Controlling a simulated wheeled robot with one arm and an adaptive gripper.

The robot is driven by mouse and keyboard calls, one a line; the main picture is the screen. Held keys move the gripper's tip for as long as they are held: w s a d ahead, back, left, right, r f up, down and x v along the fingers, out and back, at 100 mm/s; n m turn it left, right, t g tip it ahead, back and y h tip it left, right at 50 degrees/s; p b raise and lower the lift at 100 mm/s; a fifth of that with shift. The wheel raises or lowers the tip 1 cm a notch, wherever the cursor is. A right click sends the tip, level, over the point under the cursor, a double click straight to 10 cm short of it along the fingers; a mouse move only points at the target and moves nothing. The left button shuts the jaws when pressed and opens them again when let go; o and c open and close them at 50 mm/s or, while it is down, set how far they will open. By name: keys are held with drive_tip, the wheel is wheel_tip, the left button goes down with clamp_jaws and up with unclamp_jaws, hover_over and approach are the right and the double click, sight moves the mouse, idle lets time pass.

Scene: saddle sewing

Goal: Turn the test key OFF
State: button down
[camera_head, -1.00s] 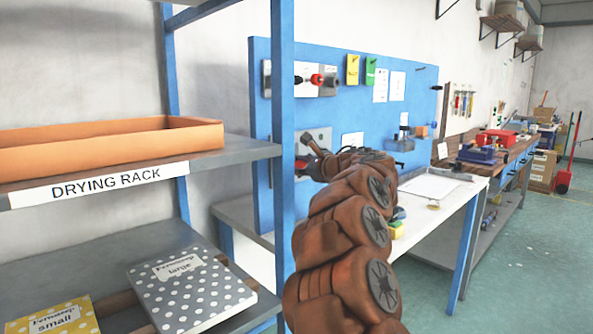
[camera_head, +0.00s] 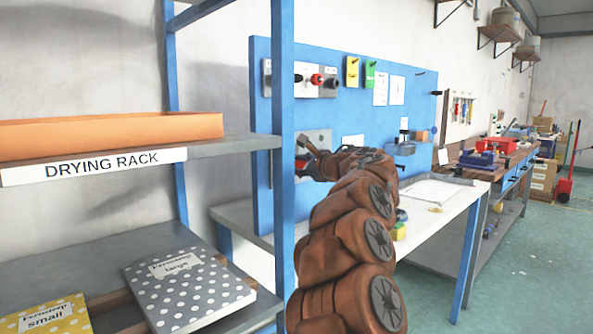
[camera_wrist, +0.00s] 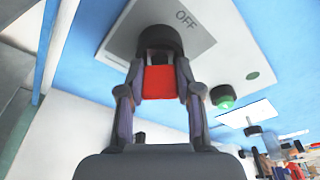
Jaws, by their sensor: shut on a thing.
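The test key shows in the wrist view as a red block (camera_wrist: 159,82) below a round black part. It stands out from a grey plate (camera_wrist: 205,42) marked "OFF" to the right of the key. My gripper (camera_wrist: 160,92) is shut on the red part, with one finger on each side. In the head view my gripper (camera_head: 308,158) is at the lower left of the blue board, at a grey plate (camera_head: 318,136). My gripper and wrist hide most of the key there, so its turn angle is hard to tell.
The blue board (camera_head: 345,110) also carries a red and black knob (camera_head: 317,79), yellow and green tags and papers. A blue rack post (camera_head: 284,200) stands close left of my arm. A white table (camera_head: 440,205) lies below the board. A green-tipped black knob (camera_wrist: 223,97) is near my gripper.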

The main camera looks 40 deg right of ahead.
drive_tip(key=shift+f+n+t+h+b, duration=0.15)
drive_tip(key=shift+n+t+h+b, duration=0.25)
drive_tip(key=shift+n+b, duration=3.1)
drive_tip(key=shift+a+m+b, duration=0.1)
drive_tip(key=shift+m+b, duration=0.5)
drive_tip(key=shift+b, duration=2.1)
drive_tip(key=shift+f+n+b, duration=0.1)
drive_tip(key=shift+n+b, duration=0.4)
drive_tip(key=shift+b, duration=0.25)
drive_tip(key=shift+n+t+h+b, duration=0.3)
drive_tip(key=shift+n+b, duration=0.7)
drive_tip(key=shift+b, duration=0.05)
drive_tip(key=c, duration=0.8)
unclamp_jaws()
